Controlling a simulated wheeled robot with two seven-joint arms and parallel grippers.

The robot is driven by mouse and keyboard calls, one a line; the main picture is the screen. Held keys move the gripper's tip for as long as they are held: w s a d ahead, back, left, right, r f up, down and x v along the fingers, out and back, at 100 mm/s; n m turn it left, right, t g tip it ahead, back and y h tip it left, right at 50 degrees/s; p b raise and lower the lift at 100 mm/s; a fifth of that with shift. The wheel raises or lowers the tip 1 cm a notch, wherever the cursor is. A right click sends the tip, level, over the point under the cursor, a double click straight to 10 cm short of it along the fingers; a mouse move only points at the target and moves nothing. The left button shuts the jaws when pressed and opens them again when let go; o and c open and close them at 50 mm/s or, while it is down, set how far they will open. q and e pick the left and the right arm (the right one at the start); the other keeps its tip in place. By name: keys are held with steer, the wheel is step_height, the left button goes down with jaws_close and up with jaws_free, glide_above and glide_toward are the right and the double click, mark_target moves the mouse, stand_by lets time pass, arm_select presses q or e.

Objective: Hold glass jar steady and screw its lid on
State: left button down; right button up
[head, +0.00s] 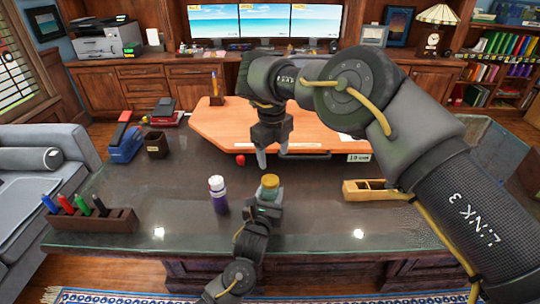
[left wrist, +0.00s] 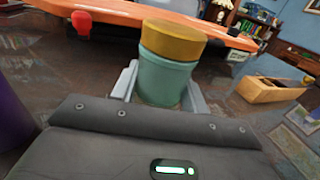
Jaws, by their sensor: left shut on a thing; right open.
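A pale teal glass jar (left wrist: 164,82) stands upright between the fingers of my left gripper (left wrist: 160,98) in the left wrist view. A gold-brown lid (left wrist: 172,40) sits on the jar's top; I cannot tell how tightly. In the head view the lid (head: 270,181) and jar (head: 269,194) are at the near middle of the dark table, with my left gripper (head: 264,206) shut on the jar from the near side. My right gripper (head: 274,157) points down, open and empty, above and slightly beyond the lid, apart from it.
A purple bottle with a white cap (head: 218,195) stands left of the jar. A wooden hand plane (head: 375,190) lies to the right. A marker holder (head: 90,222) is at the left. An orange board (head: 225,122) with a red knob (head: 240,160) is behind.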

mark_target(270, 179)
steer(key=n, duration=0.4)
steer(key=shift+s+a, duration=0.3)
steer(key=shift+s, duration=0.05)
steer(key=n, duration=0.5)
steer(key=shift+s+a+g, duration=0.15)
steer(key=shift+s+g, duration=0.05)
steer(key=shift+g, duration=0.1)
steer(key=shift+f, duration=4.05)
steer(key=shift+c, duration=0.5)
